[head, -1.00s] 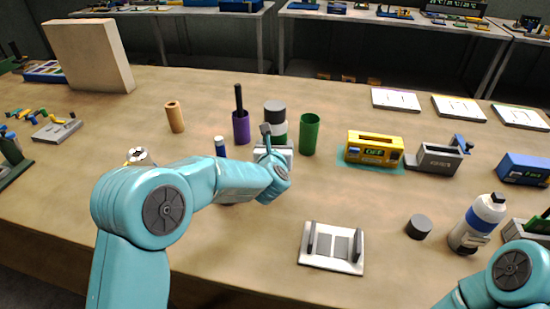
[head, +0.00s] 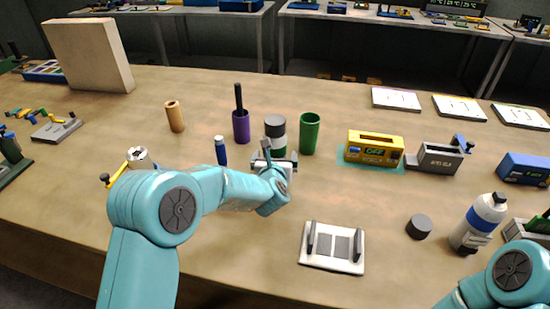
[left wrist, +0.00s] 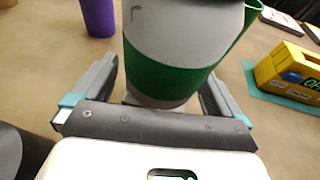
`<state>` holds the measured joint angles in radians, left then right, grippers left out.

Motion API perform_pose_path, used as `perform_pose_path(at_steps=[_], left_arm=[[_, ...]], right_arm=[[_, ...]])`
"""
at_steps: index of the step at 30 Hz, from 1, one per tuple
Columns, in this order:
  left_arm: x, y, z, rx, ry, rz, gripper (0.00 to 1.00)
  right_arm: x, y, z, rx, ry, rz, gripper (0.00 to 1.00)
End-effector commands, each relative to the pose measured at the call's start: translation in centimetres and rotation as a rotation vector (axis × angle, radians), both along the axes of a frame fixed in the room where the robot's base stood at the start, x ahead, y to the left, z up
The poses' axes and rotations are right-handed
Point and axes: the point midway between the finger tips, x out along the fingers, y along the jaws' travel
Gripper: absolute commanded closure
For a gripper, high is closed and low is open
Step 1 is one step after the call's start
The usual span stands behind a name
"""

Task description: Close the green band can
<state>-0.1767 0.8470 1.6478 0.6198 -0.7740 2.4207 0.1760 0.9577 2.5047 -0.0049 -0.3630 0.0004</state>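The green band can (head: 279,145) stands upright mid-table, white with a green band. Its dark grey top (head: 275,122) looks like a lid sitting on it. My left gripper (head: 273,160) is low at the can's near side, with its fingers apart. In the left wrist view the green band (left wrist: 170,68) is between the two fingers (left wrist: 160,92), with a gap visible at the left finger; contact at the right cannot be told. The can's top is cut off there. My right gripper is out of view; only part of that arm shows at the lower right.
A green cup (head: 309,134) stands close right of the can, a purple cup (head: 241,128) to its left. A blue marker-like piece (head: 221,151) is nearby.

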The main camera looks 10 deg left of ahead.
Motion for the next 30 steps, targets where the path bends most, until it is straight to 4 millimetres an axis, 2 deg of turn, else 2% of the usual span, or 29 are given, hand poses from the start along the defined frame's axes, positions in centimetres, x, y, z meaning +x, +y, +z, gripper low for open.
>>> perform_pose_path(at_steps=[7,10,14,24,30], left_arm=[[0.0,0.0,0.1,0.0,0.0,0.0,0.01],[0.0,0.0,0.6,0.0,0.0,0.0,0.01],[-2.0,-0.4,0.8,0.0,-0.001,-0.003,0.01],[-9.0,-1.5,2.9,0.0,-0.002,-0.003,0.01],[-11.0,-1.8,3.7,0.0,-0.001,-0.001,0.01]], right_arm=[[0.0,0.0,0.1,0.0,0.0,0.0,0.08],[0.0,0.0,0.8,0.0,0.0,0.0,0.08],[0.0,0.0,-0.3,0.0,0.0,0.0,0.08],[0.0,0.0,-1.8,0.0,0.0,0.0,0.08],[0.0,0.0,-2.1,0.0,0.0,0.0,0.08]])
